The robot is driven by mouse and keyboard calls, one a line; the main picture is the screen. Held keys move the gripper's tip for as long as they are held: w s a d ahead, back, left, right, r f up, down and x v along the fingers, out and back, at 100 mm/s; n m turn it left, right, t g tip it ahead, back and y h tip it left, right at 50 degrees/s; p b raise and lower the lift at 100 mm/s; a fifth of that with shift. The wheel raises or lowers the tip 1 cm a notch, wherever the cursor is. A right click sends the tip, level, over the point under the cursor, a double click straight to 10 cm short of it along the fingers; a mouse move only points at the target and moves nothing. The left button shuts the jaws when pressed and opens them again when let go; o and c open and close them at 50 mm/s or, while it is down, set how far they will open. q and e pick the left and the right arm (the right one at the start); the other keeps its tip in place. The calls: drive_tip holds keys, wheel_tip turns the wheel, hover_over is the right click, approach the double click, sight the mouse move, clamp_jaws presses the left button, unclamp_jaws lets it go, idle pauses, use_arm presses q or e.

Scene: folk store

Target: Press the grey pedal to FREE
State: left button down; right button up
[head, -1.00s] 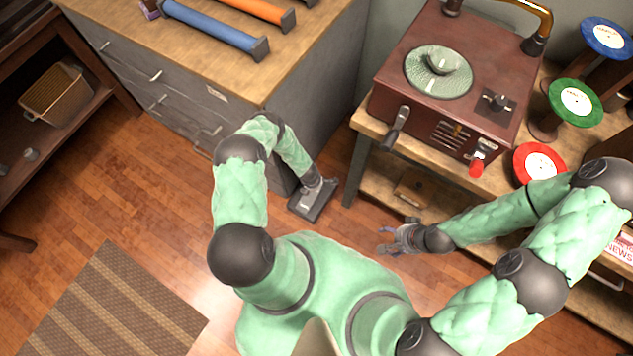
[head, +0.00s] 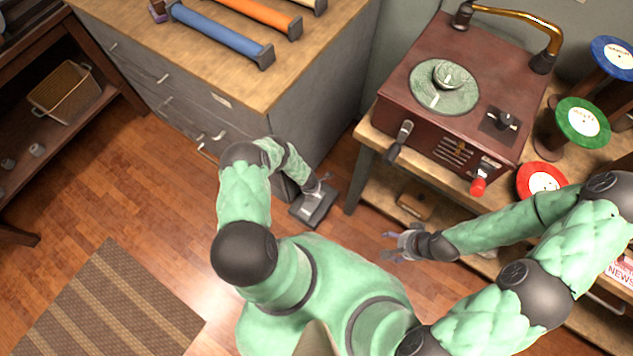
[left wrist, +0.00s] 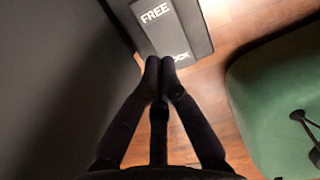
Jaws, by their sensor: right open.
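The grey pedal (head: 315,207) lies on the floor by the end of the grey drawer cabinet. In the left wrist view the pedal (left wrist: 172,25) shows the word FREE at its far end; another mark near its close edge is partly hidden by my fingertips. My left gripper (head: 323,185) is over the pedal, and in the left wrist view its fingertips (left wrist: 163,64) are together and empty, at the pedal's near edge. I cannot tell whether they touch it. My right gripper (head: 398,243) is open and empty, right of the pedal, over the floor.
The drawer cabinet (head: 313,110) stands close behind and left of the pedal. A wooden shelf table (head: 366,140) with a red-brown record machine (head: 428,133) and coloured discs is at the right. A striped rug (head: 105,310) lies at the lower left; floor between is clear.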

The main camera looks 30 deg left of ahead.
use_arm(q)
drive_tip(key=b, duration=0.9)
approach(317, 197)
drive_tip(key=f, duration=0.3)
drive_tip(key=w+f, duration=0.1)
drive_tip(key=f, duration=0.1)
drive_tip(key=shift+d, duration=0.1)
drive_tip(key=shift+w+f+b, duration=0.2)
drive_tip(key=shift+f+b, duration=0.7)
drive_tip(key=shift+f, duration=0.1)
use_arm(e)
wheel_tip(317, 197, down, 11)
